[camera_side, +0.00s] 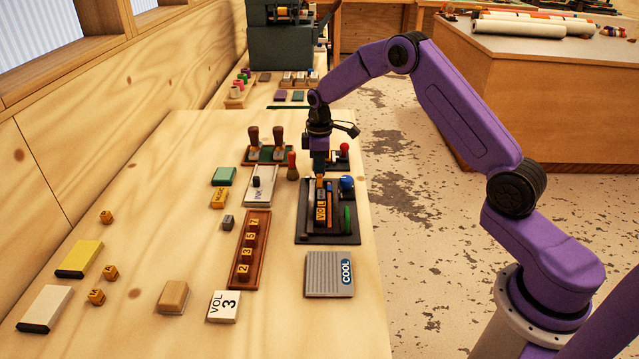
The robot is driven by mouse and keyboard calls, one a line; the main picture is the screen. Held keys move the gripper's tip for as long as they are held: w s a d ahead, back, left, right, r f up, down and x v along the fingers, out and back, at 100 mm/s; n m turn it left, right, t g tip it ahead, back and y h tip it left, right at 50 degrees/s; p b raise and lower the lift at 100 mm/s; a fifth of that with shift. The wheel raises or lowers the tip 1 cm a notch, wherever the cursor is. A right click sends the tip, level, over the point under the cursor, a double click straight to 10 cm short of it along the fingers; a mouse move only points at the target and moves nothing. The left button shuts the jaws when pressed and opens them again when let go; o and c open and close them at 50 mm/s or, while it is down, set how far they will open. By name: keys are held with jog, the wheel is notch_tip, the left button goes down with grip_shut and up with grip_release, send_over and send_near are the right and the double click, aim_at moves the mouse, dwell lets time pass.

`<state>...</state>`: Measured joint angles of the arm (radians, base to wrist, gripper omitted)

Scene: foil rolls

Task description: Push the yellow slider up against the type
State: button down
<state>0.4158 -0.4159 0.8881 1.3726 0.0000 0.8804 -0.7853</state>
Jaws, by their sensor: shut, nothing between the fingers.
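A dark composing tray (313,239) lies near the right side of the table. In it, a short column of yellow lettered type (321,212) stands along a blue and brown strip. A small yellow-orange piece (320,183), which looks like the slider, sits at the far end of this column, just below my gripper. My gripper (319,171) points down over the far end of the tray, shut and empty. Its tips are at or just above the slider; I cannot tell whether they touch. I cannot tell whether a gap separates slider and type.
A blue knob (347,184) and a green bar (347,220) are on the tray's right side. A red-topped handle (292,166) stands left of my gripper, and a red ball (344,149) is behind. A brown rack of number blocks (239,281) lies left.

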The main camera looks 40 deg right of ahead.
aim_at(319, 178)
jog(key=shift+f, duration=0.45)
jog(key=shift+r, duration=0.45)
jog(key=shift+s+a, duration=1.9)
dwell(1.4)
jog(key=shift+w+d, duration=0.1)
jog(key=shift+w, duration=0.05)
jog(key=shift+w+d, duration=0.2)
jog(key=shift+d, duration=0.05)
jog(key=shift+r, duration=0.1)
notch_tip(319, 178, up, 7)
dwell(0.9)
jog(key=shift+a, duration=0.1)
